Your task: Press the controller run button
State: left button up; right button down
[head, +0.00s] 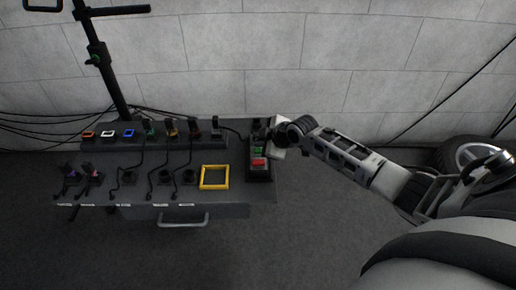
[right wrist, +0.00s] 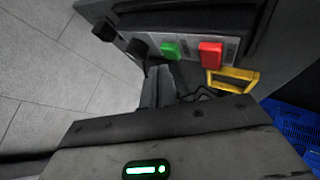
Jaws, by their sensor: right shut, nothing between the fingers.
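The controller (head: 262,174) is a dark box at the right end of the workbench, with a green button (head: 258,150) and a red button (head: 259,161) on its face. In the right wrist view, the green button (right wrist: 170,50) and the red button (right wrist: 211,53) stand side by side near the top, both uncovered. My right gripper (head: 277,143) is shut and empty, close beside the controller on its right. Its fingertips are hard to make out, and I cannot tell whether they touch the box. My left gripper is out of view.
The grey workbench (head: 235,211) carries a yellow square frame (head: 214,177), several cabled plugs and sockets, and a drawer handle (head: 184,220). A black stand (head: 104,70) rises at its back left. A wheel (head: 468,155) stands at the right. Floor is clear in front.

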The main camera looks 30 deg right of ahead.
notch_tip(320, 180, up, 5)
jog(key=p, duration=0.5)
jog(key=shift+r, duration=0.1)
dwell(0.7)
